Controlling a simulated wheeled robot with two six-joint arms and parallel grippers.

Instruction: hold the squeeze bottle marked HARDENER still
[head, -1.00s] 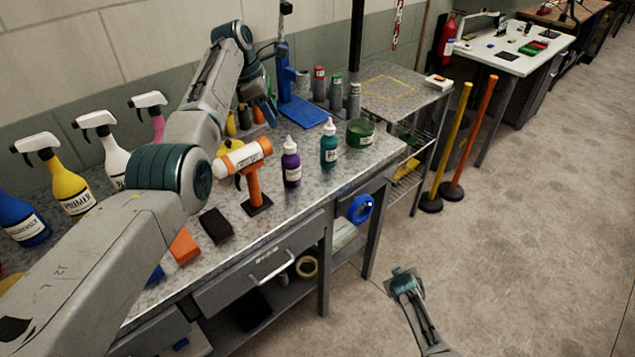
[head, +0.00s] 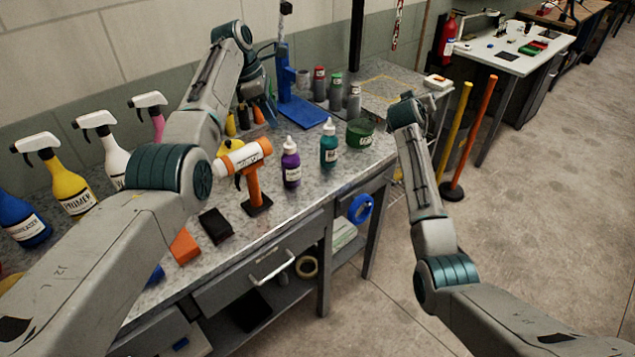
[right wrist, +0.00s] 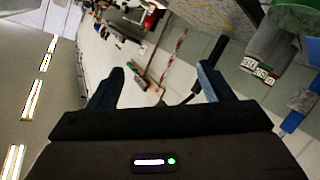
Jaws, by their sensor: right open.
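Two squeeze bottles with white nozzles stand upright on the workbench: a purple bottle (head: 290,163) and a teal bottle (head: 329,144). Their labels are too small to read, so I cannot tell which is marked HARDENER. My left gripper (head: 264,104) is at the back of the bench, left of the blue stand, partly hidden by its own arm; whether it is open or shut is unclear. My right gripper (head: 404,100) is raised right of the teal bottle, apart from both bottles. In the right wrist view its fingers (right wrist: 158,84) are spread with nothing between them.
A green jar (head: 360,132) stands right of the teal bottle, with several small cans (head: 336,92) behind. An orange and white tool (head: 254,178) stands left of the purple bottle. Spray bottles (head: 68,186) line the left.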

